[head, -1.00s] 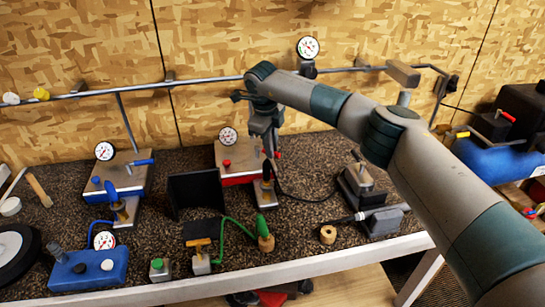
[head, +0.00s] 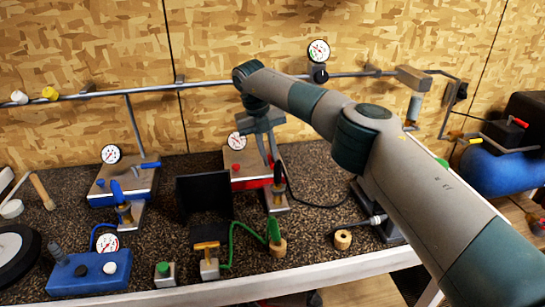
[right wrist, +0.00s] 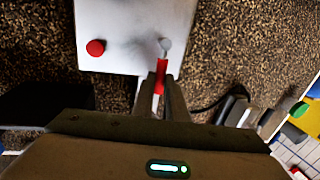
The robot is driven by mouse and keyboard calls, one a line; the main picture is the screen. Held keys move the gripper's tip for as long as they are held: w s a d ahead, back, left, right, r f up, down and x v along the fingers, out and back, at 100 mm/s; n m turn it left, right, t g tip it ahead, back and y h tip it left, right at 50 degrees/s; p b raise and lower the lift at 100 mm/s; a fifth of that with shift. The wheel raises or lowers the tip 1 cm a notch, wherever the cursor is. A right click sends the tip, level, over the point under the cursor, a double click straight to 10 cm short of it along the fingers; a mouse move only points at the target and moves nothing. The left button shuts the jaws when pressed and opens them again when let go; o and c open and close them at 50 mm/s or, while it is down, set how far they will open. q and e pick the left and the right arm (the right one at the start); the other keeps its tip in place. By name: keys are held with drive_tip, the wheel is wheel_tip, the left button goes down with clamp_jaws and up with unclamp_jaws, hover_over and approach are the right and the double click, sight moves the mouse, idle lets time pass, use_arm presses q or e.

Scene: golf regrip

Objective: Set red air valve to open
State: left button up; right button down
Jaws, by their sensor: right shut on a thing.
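The red station (head: 246,160) is a metal plate on a red base on the bench, with a gauge (head: 237,141) and a red knob (head: 236,169). My right gripper (head: 272,163) reaches down over the plate's right side. In the right wrist view, the red valve lever (right wrist: 161,72) runs from its pale pivot (right wrist: 165,44) at the plate's edge down between the fingers. My right gripper (right wrist: 160,92) is shut on that lever. In the head view my fingers hide most of the lever. My left gripper is not in view.
A similar blue station (head: 125,176) with a blue lever stands to the left. A pipe (head: 220,84) runs along the wall behind.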

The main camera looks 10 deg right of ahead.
drive_tip(key=shift+w+a+r+m, duration=0.1)
drive_tip(key=shift+a+r+m, duration=0.05)
drive_tip(key=shift+m, duration=0.15)
drive_tip(key=c, duration=1.7)
unclamp_jaws()
drive_tip(key=shift+c, duration=0.2)
